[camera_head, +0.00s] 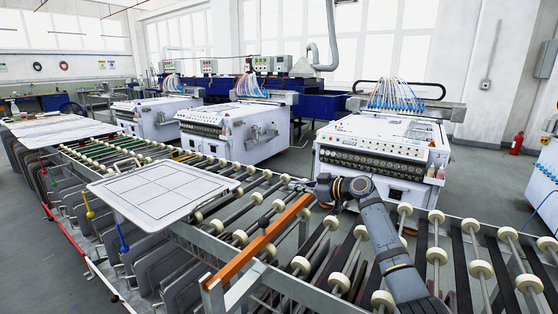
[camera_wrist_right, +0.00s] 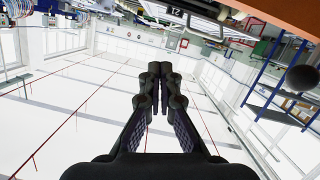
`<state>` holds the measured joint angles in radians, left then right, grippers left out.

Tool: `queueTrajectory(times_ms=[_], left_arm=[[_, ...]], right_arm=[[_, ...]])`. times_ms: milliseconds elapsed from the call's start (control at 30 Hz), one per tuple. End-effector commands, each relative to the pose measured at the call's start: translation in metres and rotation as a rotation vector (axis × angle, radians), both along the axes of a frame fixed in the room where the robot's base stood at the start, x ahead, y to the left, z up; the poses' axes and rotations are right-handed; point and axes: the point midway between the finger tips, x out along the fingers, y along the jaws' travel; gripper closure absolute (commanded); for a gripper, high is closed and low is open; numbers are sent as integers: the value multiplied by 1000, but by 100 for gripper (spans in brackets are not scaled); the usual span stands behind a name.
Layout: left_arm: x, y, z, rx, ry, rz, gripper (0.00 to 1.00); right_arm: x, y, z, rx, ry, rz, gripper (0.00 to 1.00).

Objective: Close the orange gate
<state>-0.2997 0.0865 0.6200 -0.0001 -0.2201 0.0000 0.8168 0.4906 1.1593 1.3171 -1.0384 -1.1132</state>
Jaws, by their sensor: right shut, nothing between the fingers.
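The orange gate (camera_head: 262,243) is a long orange bar on a white frame. In the head view it runs slantwise across the roller conveyor, from the near left up to the far right. My right gripper (camera_head: 306,187) is just beyond the bar's far end, with its fingers pointing left; I cannot tell whether it touches the bar. In the wrist view the right gripper (camera_wrist_right: 158,78) is shut with nothing between its fingertips. An orange edge, apparently the gate (camera_wrist_right: 292,14), crosses the upper right corner there. My left gripper is in neither view.
A large white panel (camera_head: 163,191) lies on the conveyor left of the gate. Conveyor rollers (camera_head: 435,255) continue to the right, under my right arm. A white machine (camera_head: 380,150) with blue hoses stands behind the gripper. Hanging grey plates (camera_head: 145,262) line the near left side.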

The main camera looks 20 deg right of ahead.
Motion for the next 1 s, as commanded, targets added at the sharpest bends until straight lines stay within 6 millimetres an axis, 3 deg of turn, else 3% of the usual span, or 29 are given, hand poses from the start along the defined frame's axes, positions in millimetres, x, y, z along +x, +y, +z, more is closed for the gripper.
queueTrajectory(times_ms=[33, 100, 300, 433, 867, 1000], left_arm=[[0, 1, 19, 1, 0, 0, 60], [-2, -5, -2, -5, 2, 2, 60], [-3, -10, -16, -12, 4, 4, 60], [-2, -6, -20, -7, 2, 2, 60], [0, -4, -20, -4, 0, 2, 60], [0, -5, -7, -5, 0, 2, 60]], right_arm=[[1, 7, 25, 1, -4, 1, 100], [-16, -11, 11, -7, 0, -6, 100], [-54, -39, 24, -7, 1, -5, 100], [-69, -50, 30, -4, 0, -4, 100], [-76, -55, 36, 1, 0, -1, 100], [-76, -55, 49, 0, -1, -2, 100]])
